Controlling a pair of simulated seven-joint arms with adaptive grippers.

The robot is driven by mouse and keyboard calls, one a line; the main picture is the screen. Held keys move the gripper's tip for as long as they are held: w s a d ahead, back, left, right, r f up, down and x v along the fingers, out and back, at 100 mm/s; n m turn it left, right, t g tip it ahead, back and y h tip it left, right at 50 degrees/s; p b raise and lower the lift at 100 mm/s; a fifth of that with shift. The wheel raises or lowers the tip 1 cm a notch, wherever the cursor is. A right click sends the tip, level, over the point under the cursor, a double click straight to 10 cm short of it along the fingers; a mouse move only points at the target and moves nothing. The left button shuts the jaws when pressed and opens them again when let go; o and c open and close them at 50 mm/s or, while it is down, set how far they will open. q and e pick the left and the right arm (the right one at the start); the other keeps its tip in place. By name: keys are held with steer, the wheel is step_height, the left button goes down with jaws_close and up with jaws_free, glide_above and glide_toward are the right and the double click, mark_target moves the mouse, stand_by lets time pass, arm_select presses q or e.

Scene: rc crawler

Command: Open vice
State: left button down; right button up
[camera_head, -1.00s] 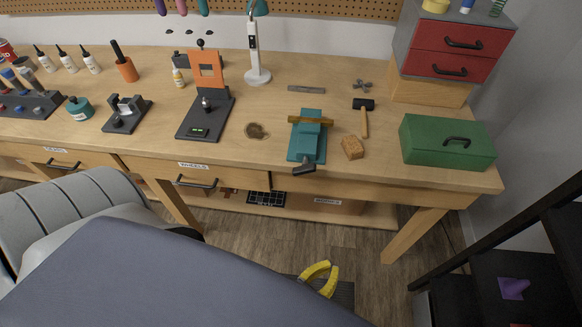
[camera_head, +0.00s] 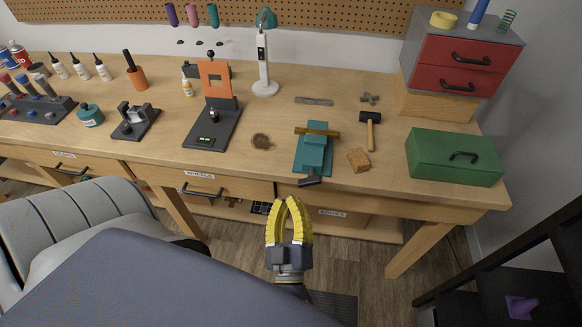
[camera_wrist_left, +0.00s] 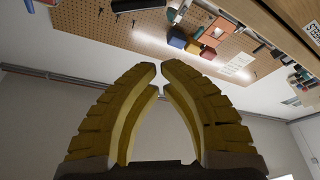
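The teal vice (camera_head: 313,158) stands near the front edge of the workbench, right of centre in the head view. A brown wooden bar (camera_head: 331,134) lies across its top at the jaws; I cannot tell how tightly the jaws hold it. The vice's dark handle (camera_head: 310,181) points toward me at the bench edge. My left gripper (camera_head: 291,201) has yellow ribbed fingers and is in front of the bench, below and left of the handle, apart from it. Its fingertips nearly meet in the left wrist view (camera_wrist_left: 160,66), with nothing between them. My right gripper is not in view.
A sponge-like tan block (camera_head: 358,160), a hammer (camera_head: 371,129) and a green toolbox (camera_head: 453,157) are right of the vice. A brown round item (camera_head: 262,142) and a stand with an orange plate (camera_head: 214,80) are left. Drawer handles (camera_head: 202,192) jut from the bench front.

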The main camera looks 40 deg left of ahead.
mark_target(310, 177)
arm_select(q)
steer(key=w+a+f, duration=0.1)
steer(key=w+a, duration=0.1)
steer(key=w, duration=0.5)
steer(key=shift+w+a, duration=0.2)
steer(key=shift+a, duration=0.15)
